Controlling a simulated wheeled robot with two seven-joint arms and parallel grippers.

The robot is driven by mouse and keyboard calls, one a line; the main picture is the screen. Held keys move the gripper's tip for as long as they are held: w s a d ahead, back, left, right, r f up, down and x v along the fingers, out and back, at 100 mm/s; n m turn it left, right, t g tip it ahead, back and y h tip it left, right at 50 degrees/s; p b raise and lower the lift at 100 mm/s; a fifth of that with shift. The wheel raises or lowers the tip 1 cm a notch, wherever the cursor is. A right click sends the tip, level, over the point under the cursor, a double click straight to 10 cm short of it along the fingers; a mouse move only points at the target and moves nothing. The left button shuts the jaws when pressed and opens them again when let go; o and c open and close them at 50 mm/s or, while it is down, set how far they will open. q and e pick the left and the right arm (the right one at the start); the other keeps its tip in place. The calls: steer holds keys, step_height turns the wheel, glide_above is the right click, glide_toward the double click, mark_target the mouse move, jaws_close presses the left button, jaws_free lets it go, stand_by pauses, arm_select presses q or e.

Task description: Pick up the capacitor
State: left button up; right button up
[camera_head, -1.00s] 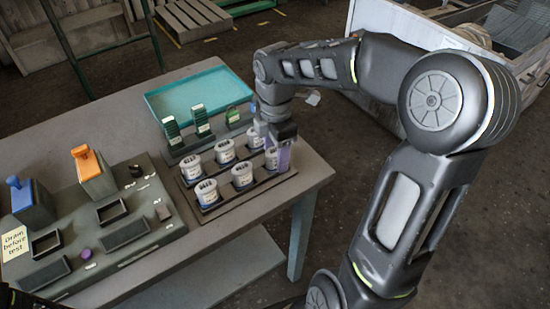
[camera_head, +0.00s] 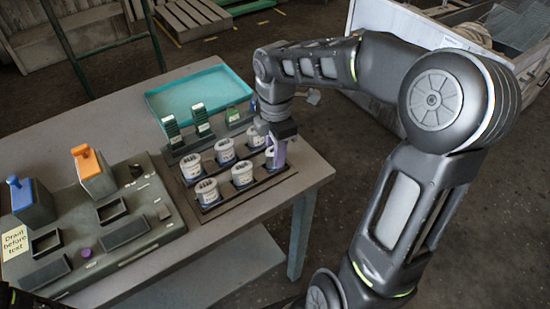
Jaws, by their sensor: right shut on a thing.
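Several white cylindrical capacitors stand upright in a dark rack on the table, such as the middle one in the front row (camera_head: 242,174) and the one at the rack's left front (camera_head: 207,191). My right gripper (camera_head: 276,150) reaches down at the rack's right end, pointing downward. It is shut on the capacitor at the right end of the front row (camera_head: 269,156), which is largely hidden by the fingers and still sits at rack level. My left gripper is not in view.
A teal tray (camera_head: 202,118) lies behind the rack. Green-and-white parts (camera_head: 201,119) stand in a holder (camera_head: 180,152) just behind the capacitors. A grey test fixture (camera_head: 150,235) with blue (camera_head: 20,192) and orange (camera_head: 82,151) levers fills the table's left.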

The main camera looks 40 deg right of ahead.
jaws_close()
step_height(320, 180, up, 10)
steer(key=shift+r, duration=0.1)
stand_by(0.4)
stand_by(0.5)
